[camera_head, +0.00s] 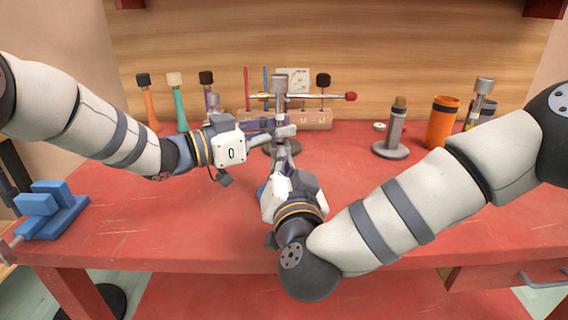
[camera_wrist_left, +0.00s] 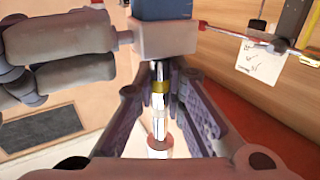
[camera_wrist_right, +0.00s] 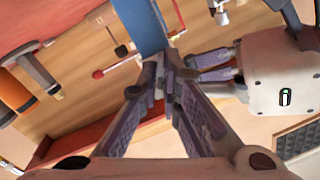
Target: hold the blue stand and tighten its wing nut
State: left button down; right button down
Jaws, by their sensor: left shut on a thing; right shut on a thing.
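The blue stand stands upright mid-table. In the head view I see its silver top (camera_head: 279,83); grippers cover much of the rest. Its blue part shows in the right wrist view (camera_wrist_right: 142,25) and the left wrist view (camera_wrist_left: 165,9), where a pale block (camera_wrist_left: 165,40) joins it to a silver rod. My left gripper (camera_head: 287,131) comes from the left and is shut on the stand near the block. My right gripper (camera_head: 281,150) comes from the front, just lower, and is shut on the wing nut at the block's side. The nut is mostly hidden between the fingertips.
Behind the stand are a wooden rack (camera_head: 318,120) and a thin rod with a red end (camera_head: 350,97). Several mallets stand at the back left. A grey stand (camera_head: 393,135) and an orange cup (camera_head: 441,122) are right. A blue vise (camera_head: 52,208) sits at the left edge.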

pick_arm(q)
jog(key=shift+d, duration=0.1)
pick_arm(e)
jog(key=shift+m, duration=0.3)
pick_arm(q)
jog(key=shift+s, duration=0.1)
jog(key=shift+d+f, duration=0.1)
pick_arm(e)
jog(key=m, duration=1.1)
jog(key=shift+w+d, duration=0.1)
jog(key=shift+d, duration=0.05)
pick_arm(q)
jog(key=shift+s, duration=0.1)
pick_arm(e)
jog(key=shift+m, duration=0.4)
jog(key=c, duration=1.8)
grip_release()
